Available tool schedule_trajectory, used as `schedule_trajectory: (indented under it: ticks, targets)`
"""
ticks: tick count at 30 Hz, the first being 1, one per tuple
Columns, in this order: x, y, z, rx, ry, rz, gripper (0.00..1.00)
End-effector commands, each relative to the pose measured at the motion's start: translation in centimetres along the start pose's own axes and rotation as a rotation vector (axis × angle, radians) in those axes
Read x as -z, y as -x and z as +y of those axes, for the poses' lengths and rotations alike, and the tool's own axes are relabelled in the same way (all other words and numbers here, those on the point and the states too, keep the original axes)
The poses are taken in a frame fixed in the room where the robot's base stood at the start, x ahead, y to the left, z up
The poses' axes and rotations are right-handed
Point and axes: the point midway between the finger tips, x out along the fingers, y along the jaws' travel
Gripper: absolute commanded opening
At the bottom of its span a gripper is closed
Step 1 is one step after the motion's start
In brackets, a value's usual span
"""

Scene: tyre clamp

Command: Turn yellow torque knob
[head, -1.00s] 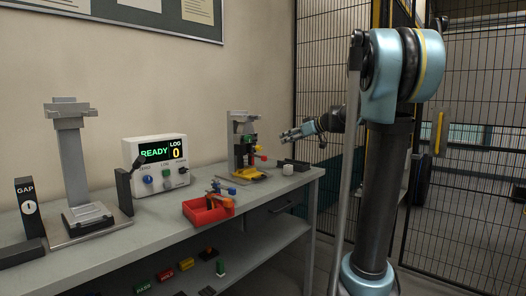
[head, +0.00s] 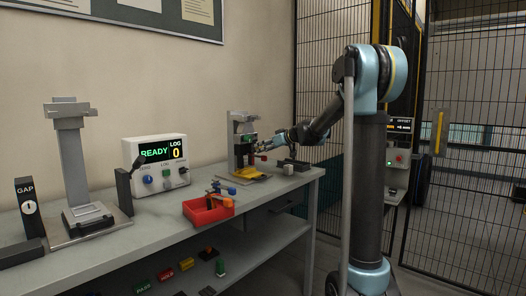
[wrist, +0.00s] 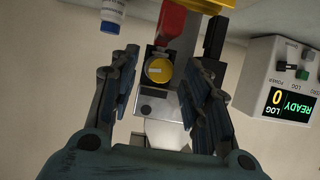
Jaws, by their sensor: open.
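The yellow torque knob (wrist: 158,70) is a round yellow disc with a pale bar across its face, on the front of the grey and black clamp fixture (wrist: 158,100). In the wrist view it lies between the two fingers of my gripper (wrist: 163,68), nearer the left finger, with space on both sides. My gripper is open and holds nothing. In the head view my gripper (head: 259,147) is just right of the clamp fixture (head: 236,122), above its yellow base (head: 256,172). I cannot make out the knob there.
A red block (wrist: 171,20) sits close to the knob, and a white bottle with a blue cap (wrist: 112,14) is to its left in the wrist view. A READY display box (head: 156,163) and a red tray (head: 208,210) stand left of the fixture on the grey bench (head: 150,228).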

Motion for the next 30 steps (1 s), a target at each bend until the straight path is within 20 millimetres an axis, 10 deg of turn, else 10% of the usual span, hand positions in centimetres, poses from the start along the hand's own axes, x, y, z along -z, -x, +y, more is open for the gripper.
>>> schedule_trajectory:
  ticks: [14, 21, 30]
  targets:
    - [-0.03, -1.4, 0.02, -0.001, 0.001, 0.0, 0.43]
    - [-0.02, -1.38, 0.03, -0.001, 0.001, 0.0, 0.0]
    - [-0.02, -1.39, 0.29, 0.034, -0.091, 0.001, 0.0]
